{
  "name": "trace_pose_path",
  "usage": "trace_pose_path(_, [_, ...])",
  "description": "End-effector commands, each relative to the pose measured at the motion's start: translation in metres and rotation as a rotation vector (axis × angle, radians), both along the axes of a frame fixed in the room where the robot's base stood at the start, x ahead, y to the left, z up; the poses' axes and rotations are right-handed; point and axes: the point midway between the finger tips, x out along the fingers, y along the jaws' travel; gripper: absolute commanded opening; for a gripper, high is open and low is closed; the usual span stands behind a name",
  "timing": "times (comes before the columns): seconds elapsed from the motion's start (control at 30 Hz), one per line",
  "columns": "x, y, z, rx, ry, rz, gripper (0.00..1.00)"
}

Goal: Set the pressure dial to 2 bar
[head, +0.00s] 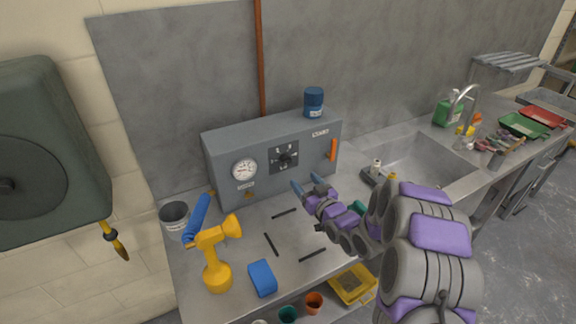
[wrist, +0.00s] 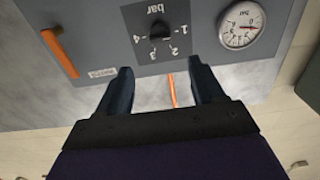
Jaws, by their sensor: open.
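The pressure dial (head: 285,158) is a black knob on a dark square plate on the front of a grey control box (head: 225,150). In the wrist view the dial (wrist: 159,32) shows upside down at the top, with the word bar and numbers 1 to 4 around it. I cannot tell which number the knob points at. My gripper (head: 308,186) is below and in front of the dial, apart from it. In the wrist view its two dark fingers (wrist: 160,72) are spread with nothing between them. A round gauge (head: 244,169) sits left of the dial.
An orange lever (head: 333,149) is right of the dial. A blue jar (head: 314,102) stands on the box. A yellow sprayer-like tool (head: 216,255), blue sponge (head: 262,278) and grey cup (head: 174,215) are on the steel counter. Dark bars (head: 271,244) lie before the box. A sink (head: 420,160) is right.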

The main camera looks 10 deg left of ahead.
Motion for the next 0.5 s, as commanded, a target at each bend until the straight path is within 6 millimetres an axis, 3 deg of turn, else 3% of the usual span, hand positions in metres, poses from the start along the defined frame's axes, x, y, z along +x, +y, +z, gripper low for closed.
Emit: trace_pose_path(0.5, [0.068,0.050,-0.002,-0.005,-0.001,0.002,0.67])
